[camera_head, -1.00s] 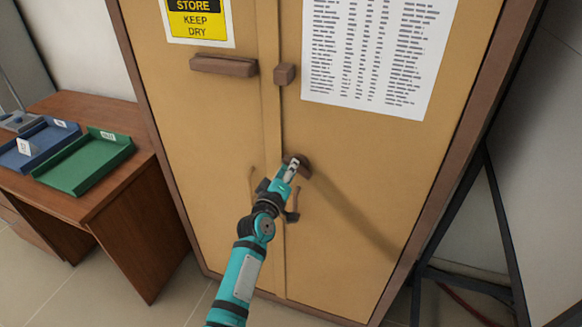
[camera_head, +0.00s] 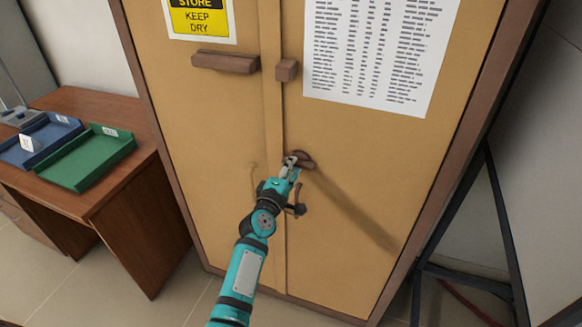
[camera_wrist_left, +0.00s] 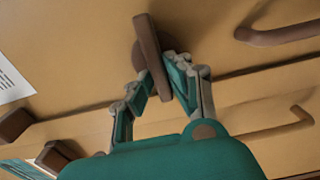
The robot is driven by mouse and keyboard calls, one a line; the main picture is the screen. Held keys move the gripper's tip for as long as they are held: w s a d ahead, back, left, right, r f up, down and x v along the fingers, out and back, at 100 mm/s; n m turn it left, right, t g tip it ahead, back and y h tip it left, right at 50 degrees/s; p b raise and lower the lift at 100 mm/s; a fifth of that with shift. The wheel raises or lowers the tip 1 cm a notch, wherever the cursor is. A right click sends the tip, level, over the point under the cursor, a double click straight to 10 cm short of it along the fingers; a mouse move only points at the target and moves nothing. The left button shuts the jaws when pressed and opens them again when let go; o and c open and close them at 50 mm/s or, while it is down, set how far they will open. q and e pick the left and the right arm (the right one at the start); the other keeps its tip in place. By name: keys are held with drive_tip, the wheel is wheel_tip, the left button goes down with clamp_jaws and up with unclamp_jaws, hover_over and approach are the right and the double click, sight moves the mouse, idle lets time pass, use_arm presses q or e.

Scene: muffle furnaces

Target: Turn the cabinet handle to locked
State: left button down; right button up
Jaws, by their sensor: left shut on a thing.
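The tan two-door cabinet (camera_head: 345,215) stands closed in the head view. Its brown turn handle (camera_head: 305,161) sits on the right door near the seam and lies close to level, partly hidden by my gripper. My left gripper (camera_head: 291,165) is at the left part of this handle. In the left wrist view, the fingers of my left gripper (camera_wrist_left: 154,92) are on both sides of the handle bar (camera_wrist_left: 152,55), shut on it. The handle's round base shows behind the bar. My right gripper is in neither view.
Two brown blocks, a long one (camera_head: 225,63) and a short one (camera_head: 286,70), stick out above the handle. Thin pulls flank the seam lower down. A desk (camera_head: 115,205) with blue and green trays stands left; a dark metal frame (camera_head: 455,215) stands right.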

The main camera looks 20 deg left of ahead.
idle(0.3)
use_arm(q)
drive_tip(key=c, duration=1.3)
unclamp_jaws()
drive_tip(key=shift+s, duration=0.1)
drive_tip(key=s, duration=1.1)
drive_tip(key=shift+s+a, duration=0.2)
drive_tip(key=shift+s, duration=0.2)
drive_tip(key=shift+f, duration=0.15)
